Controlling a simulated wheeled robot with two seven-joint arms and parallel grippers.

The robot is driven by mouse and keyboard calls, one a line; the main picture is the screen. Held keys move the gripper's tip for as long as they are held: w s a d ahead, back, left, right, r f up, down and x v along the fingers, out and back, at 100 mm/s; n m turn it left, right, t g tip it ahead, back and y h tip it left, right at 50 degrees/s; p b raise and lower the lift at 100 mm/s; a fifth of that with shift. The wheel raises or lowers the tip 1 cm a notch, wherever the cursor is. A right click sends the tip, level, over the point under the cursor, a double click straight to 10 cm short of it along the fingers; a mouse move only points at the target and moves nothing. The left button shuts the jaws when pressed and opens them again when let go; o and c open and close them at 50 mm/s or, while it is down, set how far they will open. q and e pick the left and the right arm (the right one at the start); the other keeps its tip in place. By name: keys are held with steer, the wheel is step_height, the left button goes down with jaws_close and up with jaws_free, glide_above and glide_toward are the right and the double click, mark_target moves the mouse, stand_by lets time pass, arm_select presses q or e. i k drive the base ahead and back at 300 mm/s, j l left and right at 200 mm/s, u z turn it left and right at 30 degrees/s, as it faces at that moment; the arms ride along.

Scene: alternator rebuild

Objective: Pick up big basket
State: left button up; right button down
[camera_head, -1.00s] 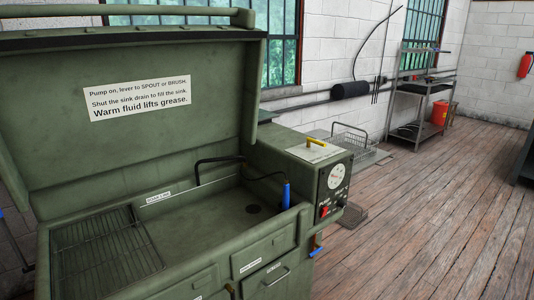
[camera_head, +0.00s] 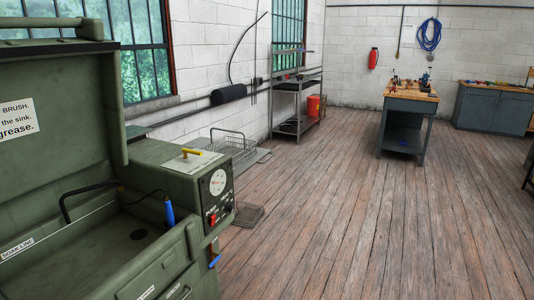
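A grey wire basket (camera_head: 232,143) stands low beyond the green parts washer, near the white wall. The washer's control box hides part of the area in front of it. A second, flatter wire or mesh piece (camera_head: 248,215) lies on the floor to the right of the control box. I cannot tell for sure which of these is the big basket. Neither of my grippers is in view.
The green parts washer (camera_head: 165,180) with its raised lid fills the left side. A workbench (camera_head: 408,115) stands at the back right. The wooden floor (camera_head: 350,215) between is clear.

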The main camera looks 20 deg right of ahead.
mark_target(249, 151)
steer(key=z, duration=0.3)
steer(key=i+u, duration=0.1)
steer(key=u, duration=0.35)
steer(key=i+l+u, duration=0.1)
steer(key=u, duration=0.3)
steer(key=l+u, duration=0.2)
steer(key=u, duration=0.25)
steer(key=i+l+u, duration=0.3)
steer(key=l, duration=0.55)
steer(key=i+l+u, duration=0.1)
steer(key=l+u, duration=0.25)
steer(key=l, duration=0.5)
steer(key=l+u, duration=0.3)
steer(key=l, duration=0.6)
